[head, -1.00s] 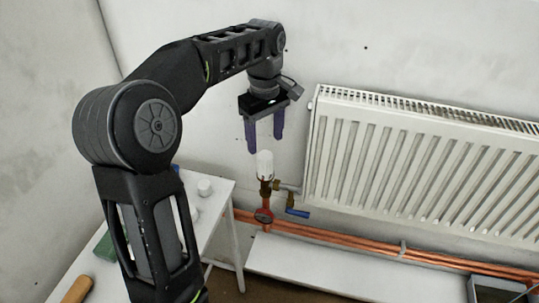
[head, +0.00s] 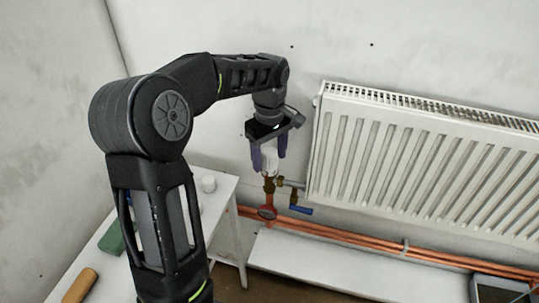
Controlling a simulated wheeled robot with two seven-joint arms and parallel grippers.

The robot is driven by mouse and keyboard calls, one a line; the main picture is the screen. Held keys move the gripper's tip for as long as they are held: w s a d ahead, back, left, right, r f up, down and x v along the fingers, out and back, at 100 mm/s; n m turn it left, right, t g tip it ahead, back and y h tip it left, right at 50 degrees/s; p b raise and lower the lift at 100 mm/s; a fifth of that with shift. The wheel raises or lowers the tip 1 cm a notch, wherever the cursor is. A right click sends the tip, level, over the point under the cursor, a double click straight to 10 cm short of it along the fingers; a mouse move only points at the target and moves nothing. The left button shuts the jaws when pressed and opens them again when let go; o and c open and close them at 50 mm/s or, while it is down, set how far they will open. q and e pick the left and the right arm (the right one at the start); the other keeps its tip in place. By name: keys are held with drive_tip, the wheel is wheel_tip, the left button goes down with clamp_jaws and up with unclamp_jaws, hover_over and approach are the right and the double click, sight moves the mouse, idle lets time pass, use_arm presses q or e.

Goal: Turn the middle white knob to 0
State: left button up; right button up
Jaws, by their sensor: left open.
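The white knob (head: 270,158) stands upright on a brass and copper valve at the left end of the radiator. My left gripper (head: 269,160) points down over it, with one purple finger on each side of the knob. Its jaws are open; I cannot tell whether either finger touches the knob. The gripper body hides the knob's top, and no number marks can be read. My right gripper is not in view.
The white radiator (head: 420,165) is close on the right. A blue-handled valve (head: 301,209) and copper pipes (head: 340,236) lie below. A white table (head: 226,190) at left holds a white cylinder (head: 208,184), a green block (head: 112,238) and an orange-brown cylinder (head: 81,286).

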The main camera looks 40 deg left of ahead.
use_arm(q)
clamp_jaws()
idle(0.7)
